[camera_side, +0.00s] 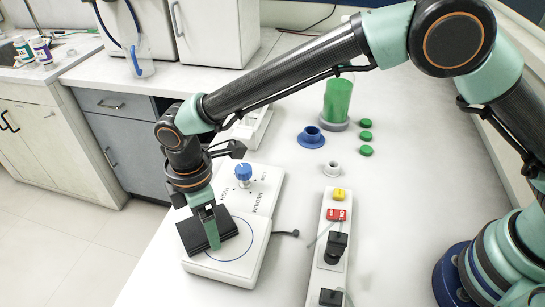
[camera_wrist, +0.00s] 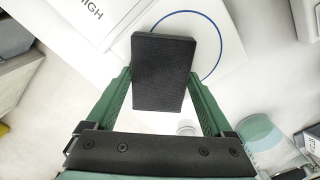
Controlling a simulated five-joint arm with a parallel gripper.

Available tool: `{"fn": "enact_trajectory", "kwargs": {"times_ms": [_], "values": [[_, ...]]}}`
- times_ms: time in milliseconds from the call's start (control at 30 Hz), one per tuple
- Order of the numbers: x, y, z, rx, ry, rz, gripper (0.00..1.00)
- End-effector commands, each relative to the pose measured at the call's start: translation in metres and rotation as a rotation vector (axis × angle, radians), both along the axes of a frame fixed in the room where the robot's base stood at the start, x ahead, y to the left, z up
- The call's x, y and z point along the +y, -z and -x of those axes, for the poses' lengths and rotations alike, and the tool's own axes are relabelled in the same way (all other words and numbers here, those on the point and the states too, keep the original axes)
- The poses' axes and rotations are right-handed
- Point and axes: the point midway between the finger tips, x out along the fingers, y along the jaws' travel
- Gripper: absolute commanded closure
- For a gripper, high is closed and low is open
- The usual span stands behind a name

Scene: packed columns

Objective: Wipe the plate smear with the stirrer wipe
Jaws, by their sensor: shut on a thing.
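The stirrer wipe is a dark rectangular pad (camera_side: 189,236), and it also shows in the wrist view (camera_wrist: 164,70). My gripper (camera_side: 211,230) is shut on it, with one green finger on each side in the wrist view. The stirrer plate (camera_side: 231,270) is white with a thin blue ring on top and a blue knob (camera_side: 243,172) behind. The wipe is over the left part of the ring; I cannot tell whether it touches the plate. Part of the ring shows beside the wipe in the wrist view. I see no smear; the wipe and gripper cover part of the plate.
A power strip (camera_side: 323,265) with black plugs and a red switch runs right of the plate. A dark cable end lies between them. Behind are a blue ring-shaped piece (camera_side: 311,138), green caps (camera_side: 366,150) and a green cylinder (camera_side: 338,99). The bench's left edge is close to the plate.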

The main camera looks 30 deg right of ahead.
Motion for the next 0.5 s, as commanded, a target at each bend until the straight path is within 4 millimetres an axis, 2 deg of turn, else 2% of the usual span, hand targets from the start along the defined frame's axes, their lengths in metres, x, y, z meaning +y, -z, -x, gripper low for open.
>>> {"fn": "enact_trajectory", "kwargs": {"times_ms": [67, 500], "values": [[0.000, -0.020, 0.000, -0.004, 0.000, -0.005, 0.66], [0.000, -0.058, 0.000, -0.003, 0.000, -0.003, 0.66]]}}
